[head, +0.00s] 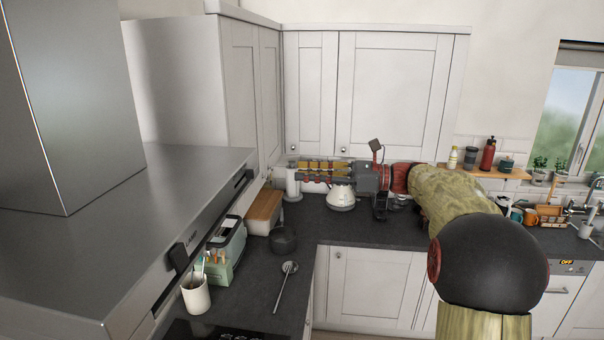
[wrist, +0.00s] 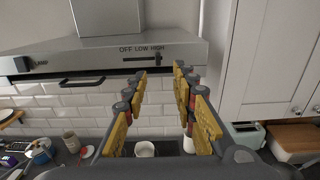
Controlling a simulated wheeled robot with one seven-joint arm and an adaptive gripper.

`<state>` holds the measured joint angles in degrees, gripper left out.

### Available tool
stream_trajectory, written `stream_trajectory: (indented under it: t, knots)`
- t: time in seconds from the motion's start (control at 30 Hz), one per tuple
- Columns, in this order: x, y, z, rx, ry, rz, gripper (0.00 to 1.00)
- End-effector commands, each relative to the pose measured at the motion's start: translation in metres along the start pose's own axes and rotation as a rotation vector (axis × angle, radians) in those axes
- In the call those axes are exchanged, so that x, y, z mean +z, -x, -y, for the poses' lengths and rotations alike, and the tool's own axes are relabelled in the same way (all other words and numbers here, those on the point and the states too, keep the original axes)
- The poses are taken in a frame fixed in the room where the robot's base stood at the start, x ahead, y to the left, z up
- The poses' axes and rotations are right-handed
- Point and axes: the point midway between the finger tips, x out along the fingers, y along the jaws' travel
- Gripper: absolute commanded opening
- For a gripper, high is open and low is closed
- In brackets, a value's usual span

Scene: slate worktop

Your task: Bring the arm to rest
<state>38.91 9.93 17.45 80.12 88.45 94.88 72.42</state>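My gripper (head: 297,170) is held out to the left above the back counter, in front of the wall cupboards. In the wrist view my gripper (wrist: 160,78) has its yellow-padded fingers apart, with nothing between them. The arm reaches in from the right of the head view, raised above the slate worktop (head: 258,265). A white kettle-like vessel (head: 341,198) stands below the gripper in the head view.
The extractor hood (head: 120,230) fills the left; its front (wrist: 100,58) shows ahead in the wrist view. White cupboards (head: 390,95) stand behind the arm. A toaster (head: 228,250), wooden-lidded box (head: 263,211), utensil cup (head: 196,294), dark pot (head: 283,240) and ladle (head: 286,283) occupy the counter.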

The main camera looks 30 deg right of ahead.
Motion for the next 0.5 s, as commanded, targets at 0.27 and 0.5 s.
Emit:
stream_trajectory:
  t: [0.27, 0.5]
  knots:
    - [0.0, -0.0002, 0.0001, 0.0, 0.0, 0.0, 0.27]
    - [-0.0019, -0.0002, 0.004, -0.015, 0.081, -0.007, 0.27]
